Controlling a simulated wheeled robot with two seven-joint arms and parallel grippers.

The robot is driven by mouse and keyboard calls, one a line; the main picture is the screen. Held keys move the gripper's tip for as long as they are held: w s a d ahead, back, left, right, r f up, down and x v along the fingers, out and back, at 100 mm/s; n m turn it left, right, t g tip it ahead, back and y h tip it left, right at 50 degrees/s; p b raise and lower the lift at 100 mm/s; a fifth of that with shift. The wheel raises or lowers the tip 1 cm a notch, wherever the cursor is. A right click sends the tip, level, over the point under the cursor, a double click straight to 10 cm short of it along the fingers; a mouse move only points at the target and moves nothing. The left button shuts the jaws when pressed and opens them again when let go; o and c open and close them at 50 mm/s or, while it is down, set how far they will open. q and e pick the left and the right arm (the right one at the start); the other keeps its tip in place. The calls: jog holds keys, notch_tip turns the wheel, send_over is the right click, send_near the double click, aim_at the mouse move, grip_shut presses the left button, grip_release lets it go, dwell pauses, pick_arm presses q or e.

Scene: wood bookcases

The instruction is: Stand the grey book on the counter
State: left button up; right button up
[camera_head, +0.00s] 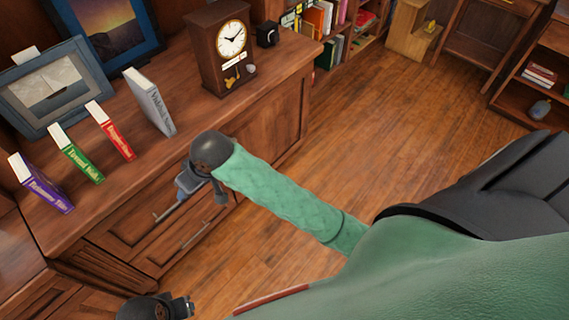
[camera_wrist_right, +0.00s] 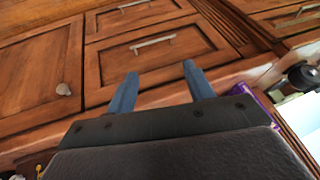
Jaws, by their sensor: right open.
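My right gripper (camera_head: 184,188) is in front of the counter's drawers, below and apart from the grey book. In the right wrist view its two blue fingers (camera_wrist_right: 160,72) are spread with nothing between them, and the grey book does not show.
Red (camera_head: 111,131), green (camera_head: 77,153) and purple (camera_head: 41,184) books stand left of the grey one. Behind them are framed pictures (camera_head: 51,87). A wooden clock (camera_head: 221,48) stands to the right. Counter surface is free between clock and grey book.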

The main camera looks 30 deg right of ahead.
jog(key=s+d+f+h, duration=0.1)
jog(key=s+d+f, duration=0.3)
jog(key=s, duration=0.3)
jog(key=s+d+f+m+g+h, duration=0.1)
jog(key=s+d+f, duration=0.3)
jog(key=s, duration=0.4)
jog(key=s+d+f+m, duration=0.1)
jog(key=s+d+f, duration=0.3)
jog(key=s+d, duration=0.2)
jog(key=shift+s+g+h, duration=0.3)
jog(key=shift+s+h, duration=0.1)
jog(key=shift+s, duration=0.75)
